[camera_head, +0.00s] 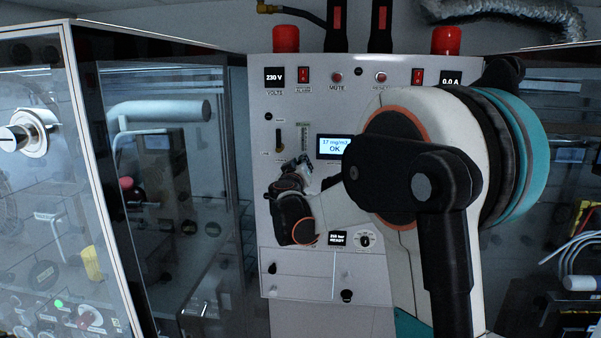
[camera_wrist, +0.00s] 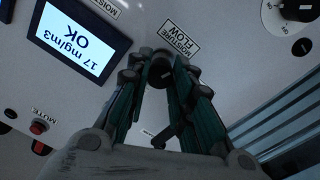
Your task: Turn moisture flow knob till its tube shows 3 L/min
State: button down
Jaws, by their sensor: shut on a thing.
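The moisture flow knob (camera_wrist: 161,69) is a small dark knob on the light panel, beside the "MOISTURE FLOW" label (camera_wrist: 180,42). My gripper (camera_wrist: 160,77) has its fingers closed around this knob in the wrist view. In the head view my gripper (camera_head: 291,180) is against the panel below the tubes, and my arm hides part of the panel there. A narrow upright tube (camera_head: 304,137) shows above my gripper. Its reading is too small to make out. The knob itself is hidden in the head view.
A lit display (camera_head: 335,146) sits right of the tube; in the wrist view it reads 17 mg/m3 OK (camera_wrist: 76,39). A red mute button (camera_wrist: 39,127) and another round dial (camera_wrist: 298,10) are nearby. A glass-fronted cabinet (camera_head: 62,190) stands at left.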

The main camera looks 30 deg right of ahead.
jog(key=n+b, duration=0.2)
jog(key=n, duration=0.3)
jog(key=shift+n+b, duration=0.3)
dwell(0.4)
jog(key=c, duration=1.4)
grip_release()
jog(key=shift+d+r, duration=0.1)
jog(key=v, duration=1.3)
jog(key=shift+w, duration=0.1)
